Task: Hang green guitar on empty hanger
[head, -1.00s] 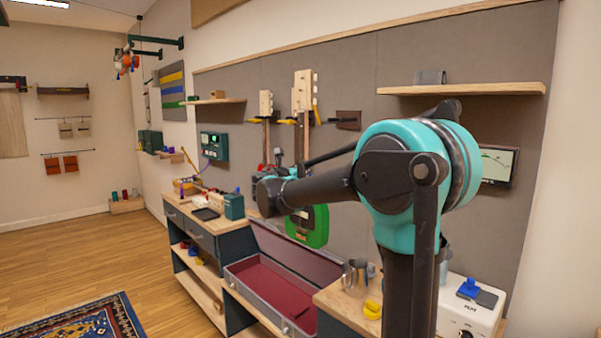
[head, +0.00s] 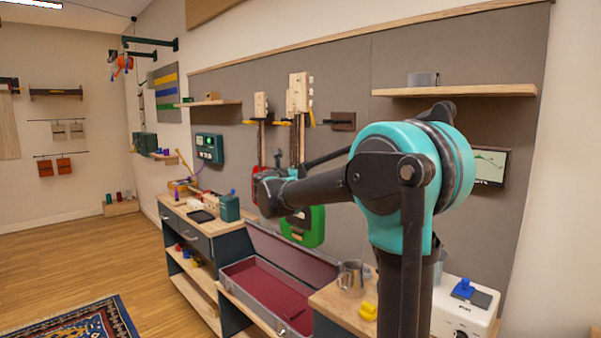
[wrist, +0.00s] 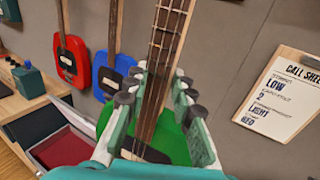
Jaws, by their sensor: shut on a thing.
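The green guitar (head: 305,228) hangs upright from my gripper in front of the grey wall panel. Its neck and strings run up between my gripper's fingers (wrist: 160,88) in the wrist view, where its green body (wrist: 176,142) shows below them. My gripper is shut on the neck; in the head view my arm mostly hides it. A hanger with a dark wooden plate (head: 343,121) is on the panel just right of the guitar's headstock (head: 299,92) and looks empty. The red guitar (wrist: 75,62) and the blue guitar (wrist: 108,75) hang to the left on the panel.
An open case with red lining (head: 265,290) lies below the guitar. A bench (head: 330,300) with a metal cup (head: 351,277) and a yellow object (head: 368,310) is at its right. A wooden shelf (head: 455,91) juts out at upper right. A call sheet (wrist: 278,100) hangs right of my gripper.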

